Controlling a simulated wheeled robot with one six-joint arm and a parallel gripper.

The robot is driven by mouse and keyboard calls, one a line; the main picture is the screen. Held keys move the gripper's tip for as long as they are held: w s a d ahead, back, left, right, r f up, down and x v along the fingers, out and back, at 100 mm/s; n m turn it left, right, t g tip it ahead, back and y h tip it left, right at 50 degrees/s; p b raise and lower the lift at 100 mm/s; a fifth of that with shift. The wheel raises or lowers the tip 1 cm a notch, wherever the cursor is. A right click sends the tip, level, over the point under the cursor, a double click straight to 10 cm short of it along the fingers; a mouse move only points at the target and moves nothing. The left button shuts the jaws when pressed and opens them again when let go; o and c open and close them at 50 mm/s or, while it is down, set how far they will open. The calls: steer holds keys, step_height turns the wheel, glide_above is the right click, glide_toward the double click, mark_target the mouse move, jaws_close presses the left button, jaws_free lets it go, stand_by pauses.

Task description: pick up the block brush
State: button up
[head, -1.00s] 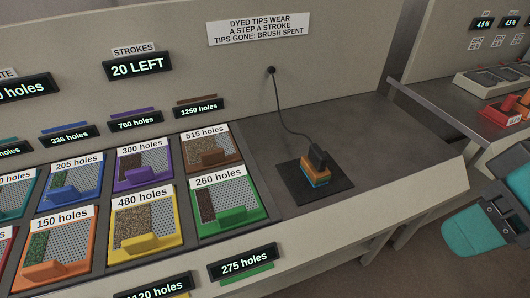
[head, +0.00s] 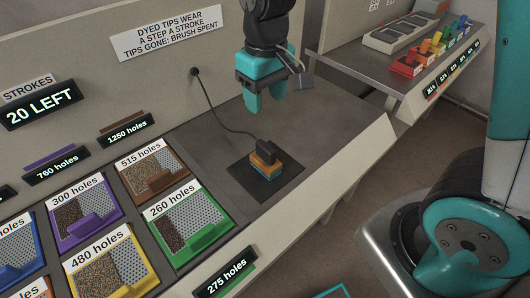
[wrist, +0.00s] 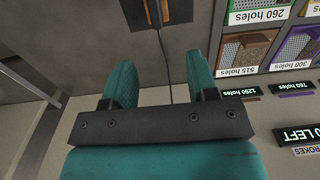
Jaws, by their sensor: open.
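The block brush (head: 265,160) is a small block with orange and teal layers and a dark top. It sits on a dark square mat (head: 284,184) on the grey bench, with a black cord running to the back panel. My gripper (head: 264,104) is above the bench, behind the brush, pointing down, open and empty. In the wrist view my two teal fingers (wrist: 158,75) are spread apart. The brush (wrist: 154,8) shows only partly there, at the top edge beyond the fingertips, on the dark mat.
Trays with mesh and hole labels, such as the green tray (head: 196,224) and brown tray (head: 157,174), lie left of the mat. A second bench (head: 420,60) with coloured items stands at the back right. The bench around the mat is clear.

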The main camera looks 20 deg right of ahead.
mark_target(266, 145)
steer(key=f, duration=0.8)
steer(key=f+p, duration=0.1)
steer(key=f, duration=0.3)
steer(key=shift+w+d+f, duration=0.15)
steer(key=shift+w+f, duration=0.05)
steer(key=shift+w, duration=0.05)
steer(key=shift+w+d+f+p, duration=0.15)
steer(key=shift+f+p, duration=0.65)
steer(key=shift+f, duration=1.8)
jaws_close()
